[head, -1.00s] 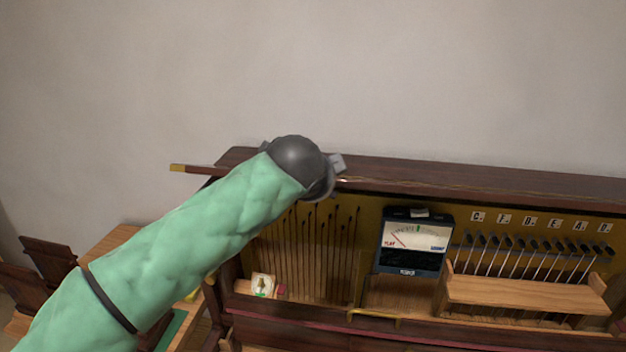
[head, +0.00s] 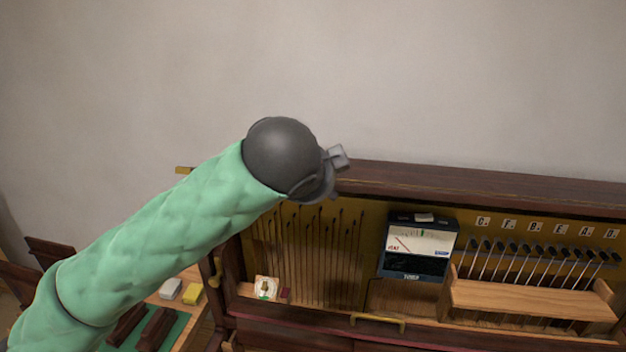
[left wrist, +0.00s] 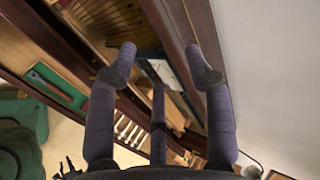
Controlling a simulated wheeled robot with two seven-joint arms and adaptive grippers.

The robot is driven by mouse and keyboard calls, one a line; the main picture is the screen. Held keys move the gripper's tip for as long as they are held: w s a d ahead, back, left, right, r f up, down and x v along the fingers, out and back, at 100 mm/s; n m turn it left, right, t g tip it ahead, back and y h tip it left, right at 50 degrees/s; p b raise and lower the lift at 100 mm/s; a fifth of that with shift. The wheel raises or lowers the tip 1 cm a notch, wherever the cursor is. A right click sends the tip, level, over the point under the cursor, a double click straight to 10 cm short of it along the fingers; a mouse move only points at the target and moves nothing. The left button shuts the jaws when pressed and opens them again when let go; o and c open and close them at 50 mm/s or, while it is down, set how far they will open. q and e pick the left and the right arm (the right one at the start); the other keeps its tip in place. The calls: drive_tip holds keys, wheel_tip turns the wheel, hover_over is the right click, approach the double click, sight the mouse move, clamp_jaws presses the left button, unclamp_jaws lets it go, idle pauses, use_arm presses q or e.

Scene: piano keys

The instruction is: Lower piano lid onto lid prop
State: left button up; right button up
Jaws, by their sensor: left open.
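The piano's dark wooden lid (head: 480,186) lies along the top of the open case, against the wall side. A short brass-tipped piece (head: 184,170) sticks out at its left end; I cannot tell if this is the lid prop. My left gripper (head: 338,160) is over the lid's left part, mostly hidden behind my dark wrist. In the left wrist view the open gripper (left wrist: 160,65) has its fingers spread, with a long dark wooden board (left wrist: 172,30) running between them in the picture. I cannot tell if they touch it. My right gripper is not in view.
Inside the case are a meter (head: 417,245), a wooden rack (head: 530,298) with dark-headed rods, and a small white dial (head: 265,288). A brass handle (head: 378,321) is on the front. A side table with a green mat (head: 180,328) stands left. The wall above is bare.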

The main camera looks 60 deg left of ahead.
use_arm(q)
drive_tip(key=shift+v, duration=1.45)
